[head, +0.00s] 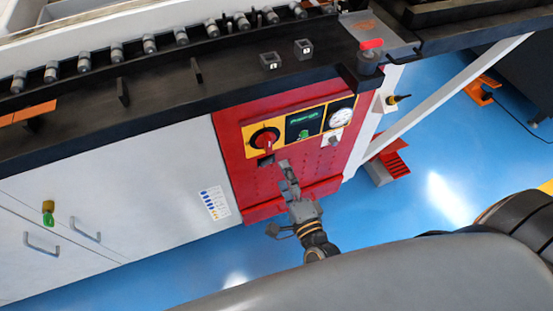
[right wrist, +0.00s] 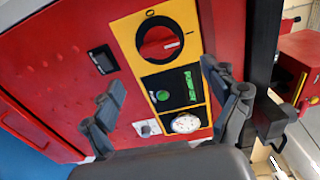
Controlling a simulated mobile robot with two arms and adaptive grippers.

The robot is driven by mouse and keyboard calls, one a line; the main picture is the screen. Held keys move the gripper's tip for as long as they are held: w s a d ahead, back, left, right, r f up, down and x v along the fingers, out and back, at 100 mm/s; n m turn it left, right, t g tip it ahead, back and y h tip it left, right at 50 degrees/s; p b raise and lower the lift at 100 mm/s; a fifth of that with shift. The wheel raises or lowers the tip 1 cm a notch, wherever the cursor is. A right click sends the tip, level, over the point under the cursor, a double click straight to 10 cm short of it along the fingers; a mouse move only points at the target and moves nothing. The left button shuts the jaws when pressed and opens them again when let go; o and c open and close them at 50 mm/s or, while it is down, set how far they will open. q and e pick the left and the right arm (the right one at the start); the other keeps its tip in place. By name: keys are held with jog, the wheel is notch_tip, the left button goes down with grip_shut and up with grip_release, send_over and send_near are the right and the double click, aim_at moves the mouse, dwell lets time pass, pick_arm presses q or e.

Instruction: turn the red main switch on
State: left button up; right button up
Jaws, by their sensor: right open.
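The red main switch (head: 265,139) is a round knob on a black ring, on the yellow plate of the red cabinet front. In the right wrist view the switch (right wrist: 160,43) shows face on, with an O above it and an I at its right. Its white mark points right, towards the side of the I. My right gripper (head: 287,172) is open and empty, below and to the right of the switch in the head view. In the wrist view its fingers (right wrist: 163,77) stand apart, nearer the camera than the panel, with the switch beyond their tips. My left gripper is out of view.
Beside the switch are a small display (head: 304,122) with a green button (head: 303,134) and a pressure gauge (head: 341,117). A black socket (right wrist: 102,60) sits near the plate. The black bench edge (head: 205,100) overhangs the panel.

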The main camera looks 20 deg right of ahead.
jog(key=s, duration=0.2)
jog(key=shift+s, duration=0.35)
jog(key=s+f+n+g+y, duration=0.1)
jog(key=s+f+n+g, duration=0.25)
jog(key=f, duration=0.55)
jog(key=s+f+n+g+p, duration=0.1)
jog(key=s+f+n+g, duration=0.2)
jog(key=f, duration=0.6)
jog(key=s+f+n+g+y, duration=0.1)
jog(key=s+f+n+g, duration=0.15)
jog(key=f+n, duration=0.4)
jog(key=s+d+f+n+g+h, duration=0.1)
jog(key=s+d+f+n+g, duration=0.2)
jog(key=s+f, duration=0.5)
jog(key=s+d+f+n+g+h+p, duration=0.1)
jog(key=s+d+f+n+g, duration=0.3)
jog(key=s, duration=0.9)
notch_tip(320, 180, down, 4)
jog(key=shift+s+d+r+g+h, duration=0.1)
jog(key=shift+s+d+g+h, duration=0.2)
jog(key=shift+s+d+g, duration=0.15)
jog(key=shift+c, duration=0.2)
